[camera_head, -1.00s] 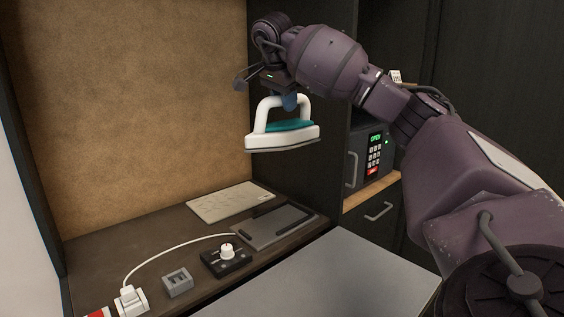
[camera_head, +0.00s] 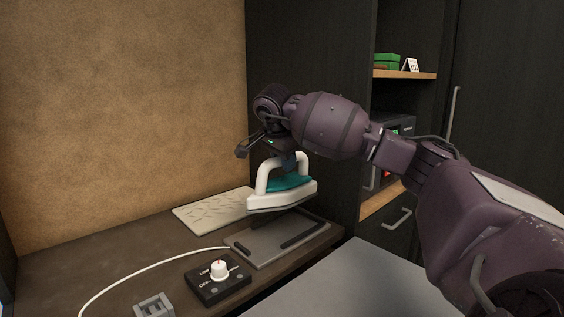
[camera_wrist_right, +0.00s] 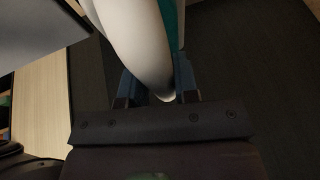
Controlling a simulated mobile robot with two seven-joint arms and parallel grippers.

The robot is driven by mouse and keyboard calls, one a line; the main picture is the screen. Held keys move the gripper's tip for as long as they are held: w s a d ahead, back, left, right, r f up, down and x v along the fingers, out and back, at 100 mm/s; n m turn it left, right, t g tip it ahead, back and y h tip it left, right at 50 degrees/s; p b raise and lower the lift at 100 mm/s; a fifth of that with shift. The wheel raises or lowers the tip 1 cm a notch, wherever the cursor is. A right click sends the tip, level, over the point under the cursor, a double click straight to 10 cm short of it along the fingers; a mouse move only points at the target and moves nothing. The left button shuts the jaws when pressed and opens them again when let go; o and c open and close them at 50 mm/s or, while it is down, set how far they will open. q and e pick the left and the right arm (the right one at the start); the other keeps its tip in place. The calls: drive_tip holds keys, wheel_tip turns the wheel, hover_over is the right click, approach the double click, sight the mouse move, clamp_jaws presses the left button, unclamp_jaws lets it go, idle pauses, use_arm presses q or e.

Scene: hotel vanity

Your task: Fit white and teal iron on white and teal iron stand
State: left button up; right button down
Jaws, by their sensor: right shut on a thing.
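The white and teal iron (camera_head: 262,203) hangs roughly level above the counter, its handle up. My right gripper (camera_head: 289,164) is shut on its white handle from above. In the right wrist view the white handle (camera_wrist_right: 140,35) lies between the two blue fingers of the gripper (camera_wrist_right: 157,88). Below the iron lies a flat grey plate with dark raised bars (camera_head: 262,248), seemingly the iron stand, though no white or teal shows on it. A gap appears to remain between iron and plate. My left gripper is not in view.
A black dial box with a white knob (camera_head: 219,270) sits left of the grey plate. A pale patterned board (camera_head: 215,209) lies behind it. A small grey block (camera_head: 154,305) and a white cable (camera_head: 130,268) are at front left. A dark side wall (camera_head: 318,120) stands close right.

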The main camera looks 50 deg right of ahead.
sight(284, 185)
drive_tip(key=shift+f, duration=2.4)
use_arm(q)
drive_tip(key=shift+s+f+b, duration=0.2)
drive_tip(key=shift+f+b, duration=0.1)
use_arm(e)
drive_tip(key=shift+f, duration=0.7)
drive_tip(key=shift+a, duration=0.1)
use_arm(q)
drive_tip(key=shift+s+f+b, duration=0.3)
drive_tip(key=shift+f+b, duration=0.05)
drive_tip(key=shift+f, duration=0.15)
use_arm(e)
drive_tip(key=shift+f, duration=1.6)
idle(0.6)
